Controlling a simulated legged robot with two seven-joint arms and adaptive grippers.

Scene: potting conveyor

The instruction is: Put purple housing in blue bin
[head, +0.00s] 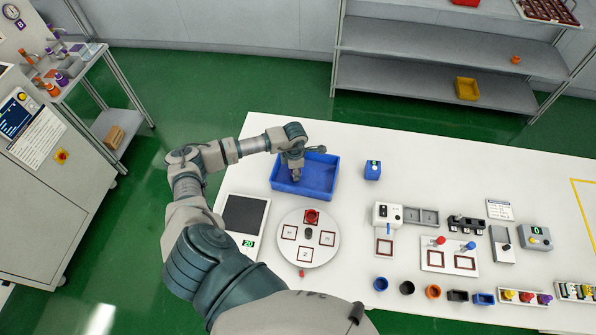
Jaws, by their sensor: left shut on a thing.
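The blue bin (325,184) is an open rectangular tray on the white table, at upper middle in the head view. My left gripper (296,175) points down over the left part of the bin, at or just inside its opening. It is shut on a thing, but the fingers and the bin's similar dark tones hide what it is. I cannot make out a purple housing at the fingertips. Purple parts (62,79) stand on the side cart at the far left. My right gripper is not in view.
A small blue box (373,170) stands right of the bin. A round white turntable (326,253) and a dark-screened scale (243,215) lie nearer. Fixtures, a switch box (535,237) and several small cups (433,291) fill the right side. The table behind the small blue box is clear.

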